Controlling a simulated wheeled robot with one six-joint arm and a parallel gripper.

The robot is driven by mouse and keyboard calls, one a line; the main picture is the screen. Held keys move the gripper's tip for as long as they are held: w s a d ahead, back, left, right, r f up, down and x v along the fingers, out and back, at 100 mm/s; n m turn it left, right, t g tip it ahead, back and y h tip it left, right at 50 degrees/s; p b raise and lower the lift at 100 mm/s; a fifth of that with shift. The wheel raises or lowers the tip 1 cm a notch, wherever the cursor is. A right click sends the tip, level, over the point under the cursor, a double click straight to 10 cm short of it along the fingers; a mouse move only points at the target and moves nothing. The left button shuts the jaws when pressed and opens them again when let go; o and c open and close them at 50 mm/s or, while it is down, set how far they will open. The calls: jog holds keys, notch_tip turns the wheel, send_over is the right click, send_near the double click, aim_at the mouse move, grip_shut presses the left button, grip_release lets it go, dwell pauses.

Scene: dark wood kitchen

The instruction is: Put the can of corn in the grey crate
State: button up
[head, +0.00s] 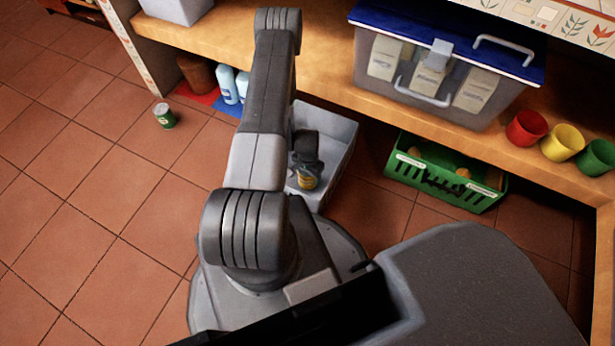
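The grey crate (337,137) stands on the tiled floor below the counter, partly hidden behind my arm. My gripper (306,168) points down inside the crate's outline. A small can with a yellow label (306,183), which looks like the can of corn, is right at the gripper's end. I cannot tell whether the fingers are closed on it or whether it touches the crate's floor.
A green and white can (164,116) stands alone on the floor at left. A green basket (445,180) is right of the grey crate. A blue-lidded clear box (440,75) and cups (562,142) are on the counter. Bottles (229,84) stand behind my arm. The left floor is mostly free.

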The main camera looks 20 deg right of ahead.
jog(key=shift+f, duration=1)
jog(key=shift+f+b, duration=0.2)
jog(key=shift+b, duration=0.15)
jog(key=o, duration=1.3)
jog(key=shift+o, duration=0.2)
jog(key=shift+r, duration=0.1)
notch_tip(320, 180, up, 12)
jog(key=p, duration=0.4)
jog(key=shift+r, duration=0.15)
